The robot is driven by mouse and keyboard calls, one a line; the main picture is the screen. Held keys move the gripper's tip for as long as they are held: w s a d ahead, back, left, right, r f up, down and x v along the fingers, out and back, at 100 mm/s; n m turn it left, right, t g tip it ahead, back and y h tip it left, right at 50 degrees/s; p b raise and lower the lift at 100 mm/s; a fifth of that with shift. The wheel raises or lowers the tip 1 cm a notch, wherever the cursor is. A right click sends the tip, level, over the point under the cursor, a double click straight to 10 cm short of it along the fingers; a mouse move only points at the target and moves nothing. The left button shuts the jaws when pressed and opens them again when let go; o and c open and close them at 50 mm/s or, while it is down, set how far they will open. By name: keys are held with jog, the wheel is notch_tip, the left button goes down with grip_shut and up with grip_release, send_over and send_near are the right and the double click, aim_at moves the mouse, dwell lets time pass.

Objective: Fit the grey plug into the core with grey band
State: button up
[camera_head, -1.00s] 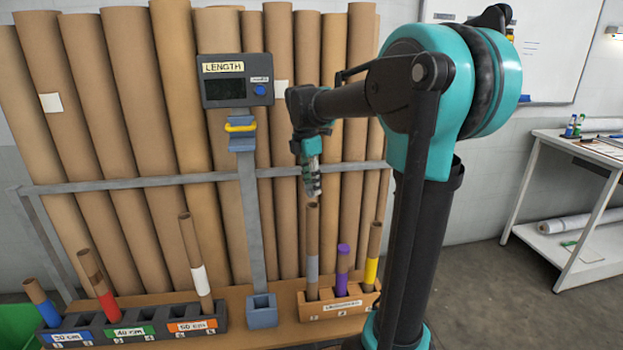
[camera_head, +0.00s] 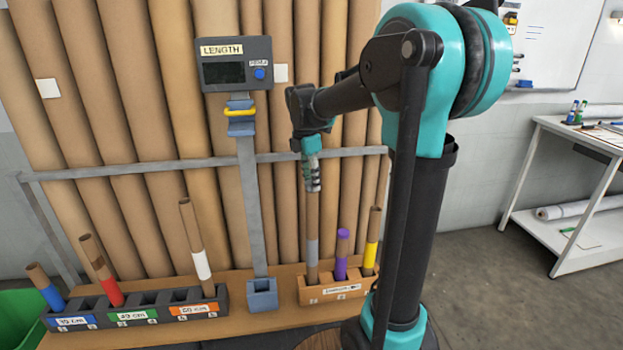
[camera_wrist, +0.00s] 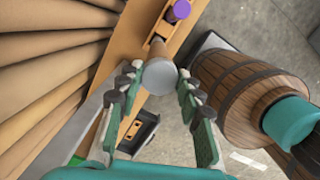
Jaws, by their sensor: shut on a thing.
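My gripper (camera_head: 313,182) points down at the top of the tall brown core with grey band (camera_head: 312,225). That core stands upright in the left slot of the wooden holder (camera_head: 318,293). In the wrist view, my gripper (camera_wrist: 160,77) has its fingers on either side of the grey plug (camera_wrist: 160,76), seen as a round grey face, and is shut on it. The plug hides the core's mouth in the wrist view, and the fingers hide it in the head view. I cannot tell how far the plug is in the core.
A purple-banded core with a purple top (camera_head: 342,240) and a yellow-banded core (camera_head: 373,240) stand close to the right. The length gauge post (camera_head: 250,200) rises to the left. A dark rack (camera_head: 140,310) holds several cores. Large tubes lean behind a rail.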

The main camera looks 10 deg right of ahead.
jog(key=shift+f, duration=0.25)
dwell(0.4)
jog(key=o, duration=0.9)
jog(key=shift+o, duration=0.2)
notch_tip(320, 180, up, 12)
jog(key=a, duration=0.1)
jog(key=shift+s+a, duration=0.15)
jog(key=shift+s, duration=0.1)
jog(key=shift+f, duration=0.1)
